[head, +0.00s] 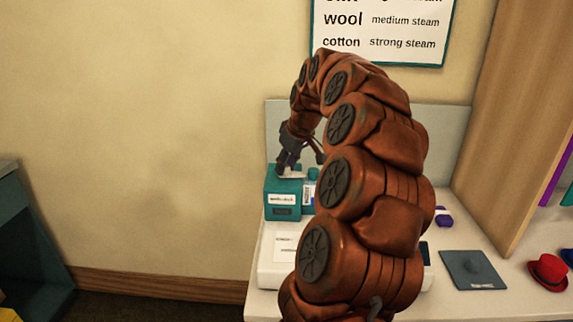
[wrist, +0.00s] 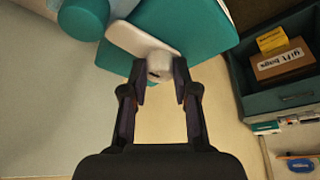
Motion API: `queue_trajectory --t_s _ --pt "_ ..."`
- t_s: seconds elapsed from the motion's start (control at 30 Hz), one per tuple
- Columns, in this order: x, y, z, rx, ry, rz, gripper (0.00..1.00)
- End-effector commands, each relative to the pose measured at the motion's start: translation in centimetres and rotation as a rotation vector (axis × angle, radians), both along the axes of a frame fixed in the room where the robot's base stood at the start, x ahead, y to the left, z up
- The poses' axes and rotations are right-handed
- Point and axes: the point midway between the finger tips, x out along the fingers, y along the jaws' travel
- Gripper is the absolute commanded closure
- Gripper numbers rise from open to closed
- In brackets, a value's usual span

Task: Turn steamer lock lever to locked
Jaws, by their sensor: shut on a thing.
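The steamer is a teal box (head: 284,199) with a labelled front, standing at the left end of the white counter. The lock lever (head: 291,176) is a pale piece on its top. In the wrist view the white lever (wrist: 128,38) lies across the teal top (wrist: 187,24), with its rounded grey end between my fingers. My gripper (wrist: 160,76) is shut on that end; in the head view my gripper (head: 289,165) reaches down onto the box top. Whether the lever stands at locked cannot be read from these frames.
A teal-capped bottle (head: 312,176) stands just right of the box; a teal round cap (wrist: 83,17) shows near the lever. My arm hides much of the counter. A grey mat (head: 473,270) and red hat (head: 548,271) lie right. A drawer unit (wrist: 287,95) holds boxes.

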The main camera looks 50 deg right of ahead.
Motion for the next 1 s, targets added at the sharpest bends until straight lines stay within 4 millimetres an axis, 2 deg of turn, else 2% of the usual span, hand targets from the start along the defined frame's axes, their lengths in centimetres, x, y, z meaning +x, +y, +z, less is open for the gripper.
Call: queue_trajectory --t_s 0.03,0.07,0.27,0.67,0.87,1.0 --pt "0.1 0.0 0.1 -0.001 -0.003 0.000 1.00" --pt "0.1 0.0 0.1 -0.001 -0.003 0.000 0.68" --pt "0.0 0.0 0.1 -0.001 -0.002 0.000 0.47" --pt "-0.1 0.0 0.5 -0.001 -0.002 -0.001 0.47" --pt "-1.2 0.1 3.2 -0.003 -0.005 -0.001 0.47" --pt "-2.1 0.1 5.7 -0.005 -0.007 -0.002 0.47"
